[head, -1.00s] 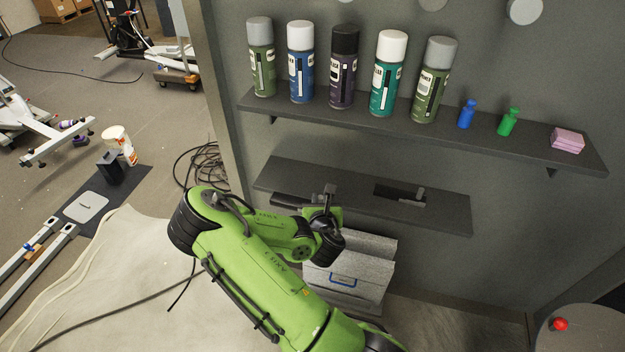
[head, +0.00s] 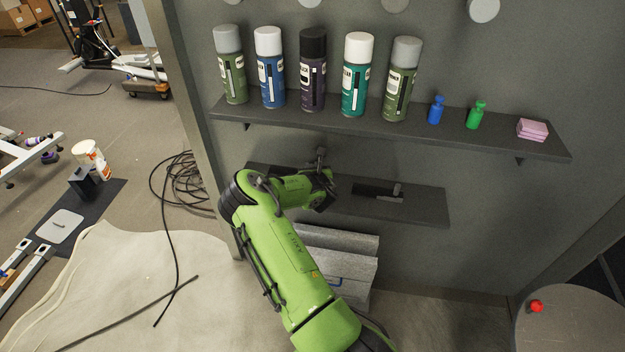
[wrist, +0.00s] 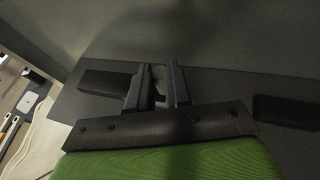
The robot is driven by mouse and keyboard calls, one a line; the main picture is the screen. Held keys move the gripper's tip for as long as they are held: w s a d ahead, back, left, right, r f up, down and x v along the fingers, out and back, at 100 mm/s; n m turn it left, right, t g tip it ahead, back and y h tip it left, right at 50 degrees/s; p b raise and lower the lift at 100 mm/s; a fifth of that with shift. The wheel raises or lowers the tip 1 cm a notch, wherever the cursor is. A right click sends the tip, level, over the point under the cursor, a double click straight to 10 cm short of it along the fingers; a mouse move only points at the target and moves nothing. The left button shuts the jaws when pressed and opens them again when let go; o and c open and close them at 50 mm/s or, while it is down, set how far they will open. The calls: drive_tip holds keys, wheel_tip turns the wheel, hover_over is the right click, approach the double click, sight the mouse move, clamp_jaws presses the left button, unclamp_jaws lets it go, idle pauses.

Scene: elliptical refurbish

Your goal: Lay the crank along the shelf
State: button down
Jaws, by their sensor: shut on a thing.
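The crank I hold is a dark bar (wrist: 104,82) reaching left from my fingers in the wrist view. In the head view its grey stub (head: 320,156) stands up just beyond my arm, while most of the bar is hidden. My gripper (wrist: 158,88) is shut on the crank over the lower dark shelf (head: 425,208). The bar appears roughly lined up with the shelf's length. I cannot tell whether it touches the shelf. A second dark crank (head: 376,192) with a grey stub lies along the shelf to the right; its bar also shows in the wrist view (wrist: 286,111).
The upper shelf (head: 340,127) overhangs, carrying several spray cans (head: 312,70), blue (head: 435,110) and green (head: 476,115) small bottles and pink pads (head: 532,129). A grey drawer box (head: 345,245) stands below. The lower shelf's right end is bare.

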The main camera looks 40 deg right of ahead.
wheel_tip(320, 180, down, 4)
drive_tip(key=shift+r+b, duration=0.1)
drive_tip(key=shift+b, duration=0.85)
drive_tip(key=shift+w+d+f, duration=0.15)
drive_tip(key=shift+f, duration=0.15)
drive_tip(key=shift+r, duration=0.2)
drive_tip(key=c, duration=1.5)
unclamp_jaws()
drive_tip(key=shift+f, duration=0.25)
drive_tip(key=o, duration=0.4)
drive_tip(key=shift+o, duration=0.2)
drive_tip(key=shift+r, duration=0.1)
